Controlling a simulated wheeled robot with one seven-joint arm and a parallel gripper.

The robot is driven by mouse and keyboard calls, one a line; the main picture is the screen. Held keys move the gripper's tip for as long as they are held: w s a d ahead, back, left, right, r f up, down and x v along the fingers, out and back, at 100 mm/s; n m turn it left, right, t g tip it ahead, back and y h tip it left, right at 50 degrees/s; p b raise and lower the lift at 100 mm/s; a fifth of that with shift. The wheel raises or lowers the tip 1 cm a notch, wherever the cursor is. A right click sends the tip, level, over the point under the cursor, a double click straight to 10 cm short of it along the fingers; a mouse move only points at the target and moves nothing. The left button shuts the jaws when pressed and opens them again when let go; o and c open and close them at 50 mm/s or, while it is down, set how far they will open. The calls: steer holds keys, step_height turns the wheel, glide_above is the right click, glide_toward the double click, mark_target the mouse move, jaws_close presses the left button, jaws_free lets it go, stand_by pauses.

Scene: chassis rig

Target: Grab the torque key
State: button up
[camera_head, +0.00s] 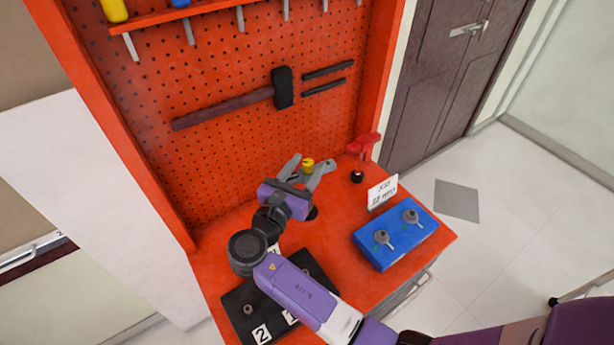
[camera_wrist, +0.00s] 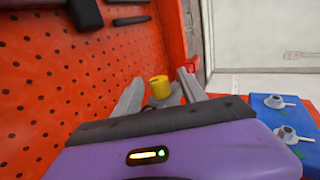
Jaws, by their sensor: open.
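A yellow-topped tool (camera_head: 308,163) stands at the back of the red bench, near the pegboard. It also shows in the wrist view (camera_wrist: 159,87), between the two grey fingers. A red T-handled tool (camera_head: 363,146) stands upright in a small black base to the right. I cannot tell for sure which of the two is the torque key. My gripper (camera_head: 311,172) is open, with its fingers spread on either side of the yellow top. Whether they touch it is not clear. The lower part of the yellow-topped tool is hidden by my gripper.
A blue block (camera_head: 396,236) with two grey key-like parts sits at the bench's right, beside a white sign (camera_head: 382,192). A black numbered mat (camera_head: 241,309) lies at front left under my arm. The pegboard (camera_head: 225,85) holding a hammer (camera_head: 236,103) rises behind.

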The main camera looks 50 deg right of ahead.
mark_target(310, 160)
steer(key=p+x, duration=0.1)
steer(key=x, duration=0.3)
steer(key=shift+w+d, duration=0.1)
steer(key=shift+d, duration=0.15)
jaws_close()
stand_by(1.2)
